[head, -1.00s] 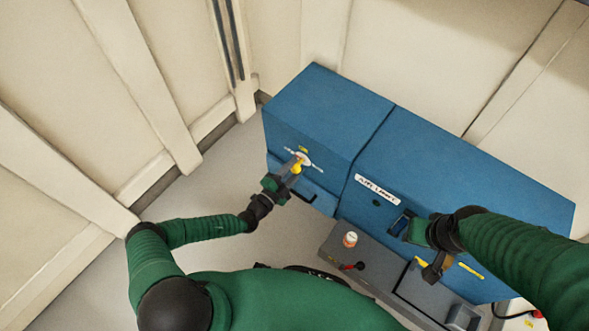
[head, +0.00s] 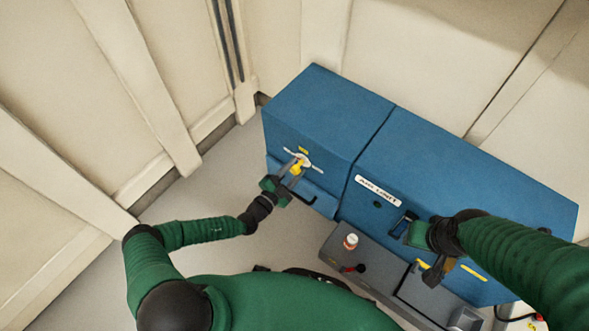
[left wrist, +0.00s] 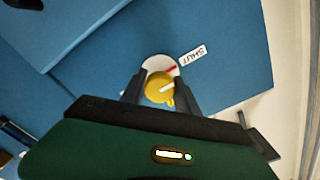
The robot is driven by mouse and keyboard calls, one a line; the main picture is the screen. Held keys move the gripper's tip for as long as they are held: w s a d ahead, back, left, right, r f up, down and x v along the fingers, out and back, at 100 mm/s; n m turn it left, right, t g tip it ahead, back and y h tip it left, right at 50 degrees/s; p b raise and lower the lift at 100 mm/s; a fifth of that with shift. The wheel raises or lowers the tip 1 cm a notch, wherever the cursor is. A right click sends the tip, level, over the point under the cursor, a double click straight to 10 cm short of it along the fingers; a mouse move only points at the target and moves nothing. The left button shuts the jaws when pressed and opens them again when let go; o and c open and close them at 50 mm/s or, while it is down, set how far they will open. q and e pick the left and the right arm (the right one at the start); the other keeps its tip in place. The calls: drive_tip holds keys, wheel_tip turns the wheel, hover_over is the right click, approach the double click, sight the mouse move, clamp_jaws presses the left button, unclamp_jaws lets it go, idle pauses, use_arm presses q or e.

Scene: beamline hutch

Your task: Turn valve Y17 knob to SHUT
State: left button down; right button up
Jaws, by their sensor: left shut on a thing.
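The yellow knob (head: 297,168) of the valve sits on a white dial on the front of the left blue cabinet. In the left wrist view the knob (left wrist: 159,88) carries a white pointer line, slanting up to the right. A red mark (left wrist: 169,69) is on the dial, and the SHUT label (left wrist: 191,57) is beyond it at upper right. The pointer is not lined up with the label. My left gripper (head: 291,173) is shut on the knob, one finger on each side. My right gripper (head: 401,222) is by the right cabinet's front; its fingers are unclear.
The right blue cabinet (head: 470,190) bears a white label plate. Below it a grey bench (head: 335,240) holds a small white and orange container (head: 351,241) and a red-and-black item (head: 353,268). Cream wall panels stand behind and left. Open floor lies left of the cabinets.

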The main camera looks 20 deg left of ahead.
use_arm(q)
drive_tip(key=c, duration=1)
unclamp_jaws()
drive_tip(key=shift+a+f, duration=0.15)
drive_tip(key=shift+f, duration=0.2)
drive_tip(key=shift+o, duration=0.5)
drive_tip(key=shift+r, duration=0.15)
drive_tip(key=shift+s+a+r, duration=0.1)
drive_tip(key=shift+s, duration=0.25)
drive_tip(key=p+v, duration=0.4)
drive_tip(key=v, duration=1.2)
drive_tip(key=shift+p, duration=0.3)
